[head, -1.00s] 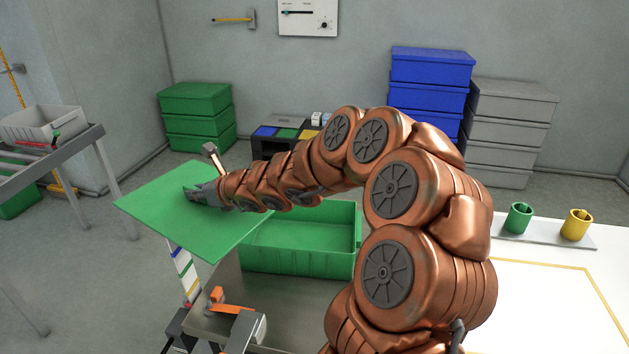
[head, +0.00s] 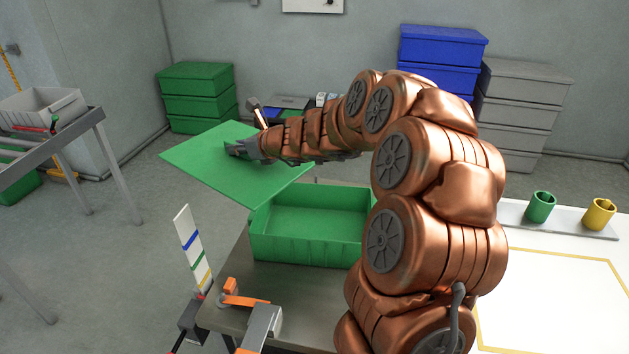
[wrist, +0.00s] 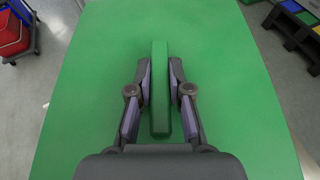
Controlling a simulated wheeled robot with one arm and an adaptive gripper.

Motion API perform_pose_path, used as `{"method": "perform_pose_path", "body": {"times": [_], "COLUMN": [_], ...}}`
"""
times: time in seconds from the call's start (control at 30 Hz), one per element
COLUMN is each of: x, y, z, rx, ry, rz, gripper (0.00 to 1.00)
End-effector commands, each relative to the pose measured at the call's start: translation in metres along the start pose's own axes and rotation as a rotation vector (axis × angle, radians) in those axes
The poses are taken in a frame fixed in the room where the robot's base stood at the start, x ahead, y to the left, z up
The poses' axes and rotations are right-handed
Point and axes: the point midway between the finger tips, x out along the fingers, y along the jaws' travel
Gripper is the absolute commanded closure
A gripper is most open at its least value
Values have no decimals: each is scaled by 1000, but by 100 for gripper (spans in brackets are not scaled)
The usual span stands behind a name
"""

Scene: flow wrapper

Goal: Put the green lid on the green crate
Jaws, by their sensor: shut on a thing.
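The green lid (head: 217,160) is a flat panel held in the air to the left of and above the green crate (head: 305,243). My gripper (head: 238,149) is shut on the lid's raised handle bar. In the wrist view, the two fingers clasp the green handle (wrist: 160,90), and the lid (wrist: 220,70) spreads wide beneath them. The crate is open and looks empty inside, standing on a grey metal table. My arm hides the crate's right end. The lid's near right corner reaches close to the crate's back left rim in the picture.
An orange clamp (head: 240,298) sits at the table's front left, beside a striped colour strip (head: 192,249). A white surface with a green cup (head: 540,207) and a yellow cup (head: 599,214) lies right. Stacked green crates (head: 198,97) stand behind.

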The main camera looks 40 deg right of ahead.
Motion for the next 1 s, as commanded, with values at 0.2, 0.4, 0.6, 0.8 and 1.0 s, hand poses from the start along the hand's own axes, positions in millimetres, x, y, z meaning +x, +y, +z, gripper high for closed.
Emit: {"method": "perform_pose_path", "body": {"times": [0.2,0.4,0.6,0.8,1.0], "x": [3,3,0,-9,-26], "y": [-34,-69,-98,-125,-145], "z": [10,13,-5,-47,-108], "rx": [-16,-37,-67,-108,-152], "ry": [2,-2,0,-1,0], "rz": [22,79,167,273,376], "gripper": [100,100,100,100,100]}}
